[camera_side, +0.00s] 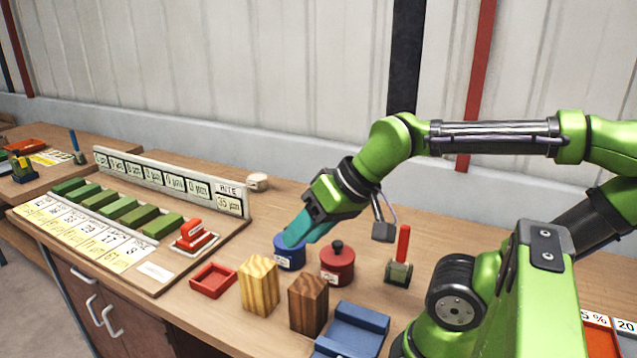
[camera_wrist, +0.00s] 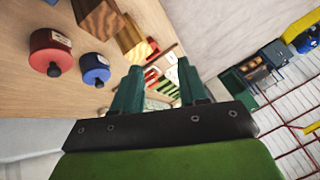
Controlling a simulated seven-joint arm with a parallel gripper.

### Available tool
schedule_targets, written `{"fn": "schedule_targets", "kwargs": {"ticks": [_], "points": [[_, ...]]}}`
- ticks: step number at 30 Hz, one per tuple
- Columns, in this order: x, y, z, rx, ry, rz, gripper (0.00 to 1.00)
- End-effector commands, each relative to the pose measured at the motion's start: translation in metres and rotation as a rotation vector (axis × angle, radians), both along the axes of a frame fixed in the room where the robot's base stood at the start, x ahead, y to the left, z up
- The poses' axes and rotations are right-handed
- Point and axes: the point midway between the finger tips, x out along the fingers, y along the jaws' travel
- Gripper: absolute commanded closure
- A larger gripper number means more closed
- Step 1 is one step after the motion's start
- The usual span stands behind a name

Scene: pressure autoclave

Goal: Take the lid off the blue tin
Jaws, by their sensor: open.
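The blue tin (camera_side: 290,258) stands on the bench with a pale label on its side. Its top is mostly hidden behind my gripper's fingers in the side view. In the wrist view the blue tin (camera_wrist: 94,66) shows left of the fingers, with its lid on and a dark knob on top. My gripper (camera_side: 296,234) is open and empty, its teal fingers slanting down over the tin's top in the side view. In the wrist view, my gripper (camera_wrist: 160,88) has nothing between its fingers, and the tin is outside them.
A red lidded tin (camera_side: 337,266) stands close right of the blue one. Two wooden blocks, one light (camera_side: 259,286) and one dark (camera_side: 308,303), stand in front. A red tray (camera_side: 213,280) lies to the left, a blue holder (camera_side: 352,330) in front, and a red-handled tool (camera_side: 401,258) to the right.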

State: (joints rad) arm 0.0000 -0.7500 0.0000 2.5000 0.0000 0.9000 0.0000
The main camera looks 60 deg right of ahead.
Motion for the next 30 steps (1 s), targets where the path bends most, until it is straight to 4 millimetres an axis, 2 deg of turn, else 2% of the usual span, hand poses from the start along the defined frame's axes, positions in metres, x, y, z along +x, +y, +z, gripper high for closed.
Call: {"fn": "schedule_targets", "kwargs": {"ticks": [2,12,14,20,23,26,30], "points": [[0.0,0.0,0.0,0.0,0.0,0.0,0.57],[0.0,0.0,0.0,0.0,0.0,0.0,0.07],[0.0,0.0,0.0,0.0,0.0,0.0,0.0],[0.0,-0.001,0.0,0.0,0.001,-0.002,0.0],[0.003,-0.005,-0.008,0.001,0.035,-0.022,0.0],[0.018,-0.017,-0.012,-0.001,0.086,-0.062,0.0],[0.055,-0.049,-0.01,-0.04,0.19,-0.093,0.0]]}}
